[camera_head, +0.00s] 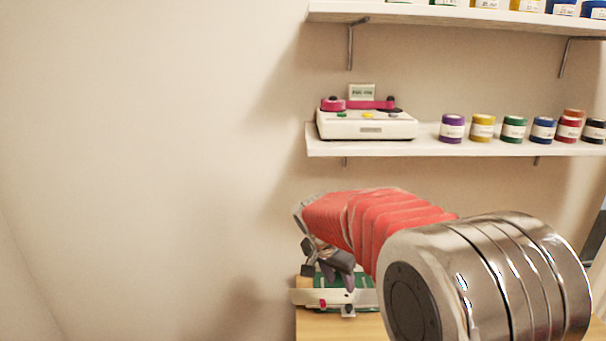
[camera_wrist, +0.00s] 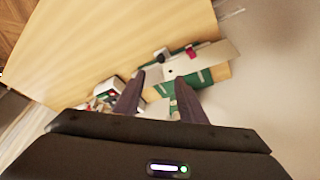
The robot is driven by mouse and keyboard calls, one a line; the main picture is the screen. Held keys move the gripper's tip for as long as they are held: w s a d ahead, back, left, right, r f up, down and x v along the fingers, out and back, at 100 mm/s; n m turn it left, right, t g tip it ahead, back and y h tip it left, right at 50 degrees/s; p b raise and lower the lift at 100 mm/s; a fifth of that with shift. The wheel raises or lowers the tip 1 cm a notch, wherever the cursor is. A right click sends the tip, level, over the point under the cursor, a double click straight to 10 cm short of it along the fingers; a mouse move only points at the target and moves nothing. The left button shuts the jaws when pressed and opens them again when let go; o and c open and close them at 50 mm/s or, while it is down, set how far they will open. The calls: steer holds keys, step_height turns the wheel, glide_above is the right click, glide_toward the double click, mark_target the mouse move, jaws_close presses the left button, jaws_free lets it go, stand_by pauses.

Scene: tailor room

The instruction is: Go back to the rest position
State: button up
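My arm, with a red ribbed sleeve and a shiny metal joint, reaches in from the lower right of the head view. My gripper (camera_head: 338,278) hangs from its far end, above the wooden table (camera_head: 370,325). In the wrist view my gripper (camera_wrist: 160,79) has two dark fingers with a clear gap between them, and nothing is held. A green and white device (camera_head: 310,297) lies on the table below and beyond the fingers. It also shows in the wrist view (camera_wrist: 205,66), past the fingertips. The arm hides part of it in the head view.
A white wall shelf (camera_head: 420,148) above the arm bears a white machine (camera_head: 365,124) and several colored jars. A higher shelf (camera_head: 450,16) holds more jars. Another white device (camera_wrist: 110,88) is on the table by the left finger. The wall at left is bare.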

steer(key=s+d+r+n+t+y, duration=0.1)
steer(key=s+r+n, duration=0.1)
steer(key=s, duration=0.8)
steer(key=s+d+r+n+y, duration=0.1)
steer(key=s+d+r+n, duration=0.1)
steer(key=s, duration=0.8)
steer(key=s+d+r+n+t+y, duration=0.1)
steer(key=s+d+r+n, duration=0.1)
steer(key=s, duration=0.9)
steer(key=shift+r+n+t, duration=0.3)
steer(key=shift+r+n, duration=0.6)
steer(key=shift+r, duration=0.35)
